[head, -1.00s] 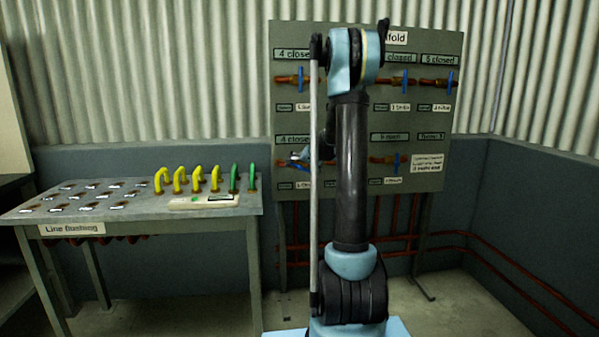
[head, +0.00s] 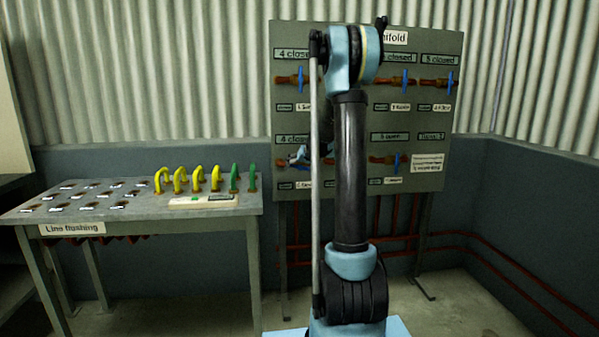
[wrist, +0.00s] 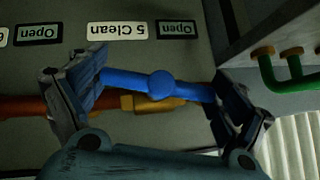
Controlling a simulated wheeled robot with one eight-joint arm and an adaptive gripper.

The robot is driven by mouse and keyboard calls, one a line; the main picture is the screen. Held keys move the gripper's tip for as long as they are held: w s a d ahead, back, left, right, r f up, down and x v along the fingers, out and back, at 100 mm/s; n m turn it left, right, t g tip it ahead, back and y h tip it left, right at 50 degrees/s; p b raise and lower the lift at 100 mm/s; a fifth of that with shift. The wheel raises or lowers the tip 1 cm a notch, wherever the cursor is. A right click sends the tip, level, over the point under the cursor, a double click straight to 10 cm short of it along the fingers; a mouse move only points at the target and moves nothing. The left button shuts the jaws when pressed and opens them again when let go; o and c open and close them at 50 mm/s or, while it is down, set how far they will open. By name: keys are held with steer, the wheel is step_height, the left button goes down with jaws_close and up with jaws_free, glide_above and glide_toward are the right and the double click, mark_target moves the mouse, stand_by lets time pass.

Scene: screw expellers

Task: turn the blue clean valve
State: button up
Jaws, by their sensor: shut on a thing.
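The blue clean valve handle (wrist: 160,85) is a bar with a round hub, mounted on a copper-coloured pipe (wrist: 30,106). In the wrist view it lies almost in line with the pipe, slightly tilted. My gripper (wrist: 158,92) is shut on the handle, one finger at each end of the bar. A label reading "5 Clean" (wrist: 118,31) shows upside down beside it, between two "Open" labels. In the head view my gripper (head: 299,155) is at the lower left valve of the panel, and my arm hides most of that valve.
The grey manifold panel (head: 432,130) carries other blue-handled valves, including one at lower right (head: 396,162). A line flushing table (head: 140,222) with yellow and green bent pipes stands at left. The green pipes (wrist: 268,75) are close to the gripper in the wrist view.

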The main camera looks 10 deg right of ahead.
steer(key=shift+n+h, duration=0.7)
steer(key=shift+h, duration=0.5)
steer(key=o, duration=0.8)
steer(key=shift+r, duration=0.1)
steer(key=v, duration=1.1)
steer(key=shift+s+r, duration=0.2)
steer(key=shift+s, duration=0.1)
steer(key=s, duration=0.8)
